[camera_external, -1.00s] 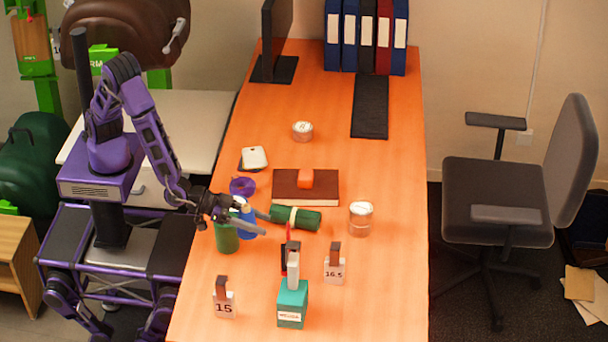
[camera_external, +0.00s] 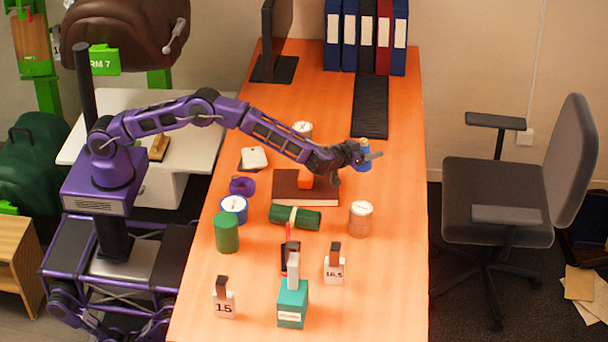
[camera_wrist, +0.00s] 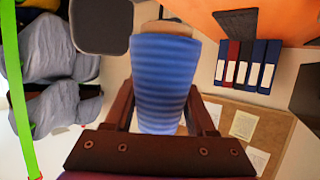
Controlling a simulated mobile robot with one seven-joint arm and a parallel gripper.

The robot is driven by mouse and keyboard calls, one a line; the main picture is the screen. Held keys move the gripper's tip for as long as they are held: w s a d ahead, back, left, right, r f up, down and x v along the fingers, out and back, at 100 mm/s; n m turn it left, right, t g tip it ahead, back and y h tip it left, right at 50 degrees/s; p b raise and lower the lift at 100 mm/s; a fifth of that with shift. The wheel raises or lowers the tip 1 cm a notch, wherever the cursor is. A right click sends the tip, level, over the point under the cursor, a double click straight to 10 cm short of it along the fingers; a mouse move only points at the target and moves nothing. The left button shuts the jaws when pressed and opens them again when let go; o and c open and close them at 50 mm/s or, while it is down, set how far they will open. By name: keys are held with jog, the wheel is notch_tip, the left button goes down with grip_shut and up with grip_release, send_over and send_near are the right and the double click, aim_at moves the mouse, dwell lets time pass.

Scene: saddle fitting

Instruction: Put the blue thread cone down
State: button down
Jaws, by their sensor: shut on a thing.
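The blue thread cone (camera_external: 364,158) is held by my gripper (camera_external: 358,160) above the right part of the orange table, past the brown book. In the wrist view the cone (camera_wrist: 164,78) fills the middle, ribbed and blue with a tan end at the top. The jaws of my gripper (camera_wrist: 165,112) close on it from both sides. The cone's lower part is partly hidden by the gripper in the outside view.
The brown book (camera_external: 327,198) with an orange block (camera_external: 305,178) lies below my arm. The orange table (camera_external: 388,285) is clear at front right.

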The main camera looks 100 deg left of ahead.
jog(key=a+n+g, duration=0.1)
jog(key=a, duration=0.5)
jog(key=shift+y, duration=0.4)
jog(key=f+b, duration=0.1)
jog(key=f, duration=1)
jog(key=shift+w+f, duration=0.15)
jog(key=shift+w, duration=0.05)
jog(key=shift+f+b, duration=0.55)
jog(key=shift+f, duration=1.4)
jog(key=shift+f, duration=0.1)
jog(key=shift+c, duration=1.1)
grip_release()
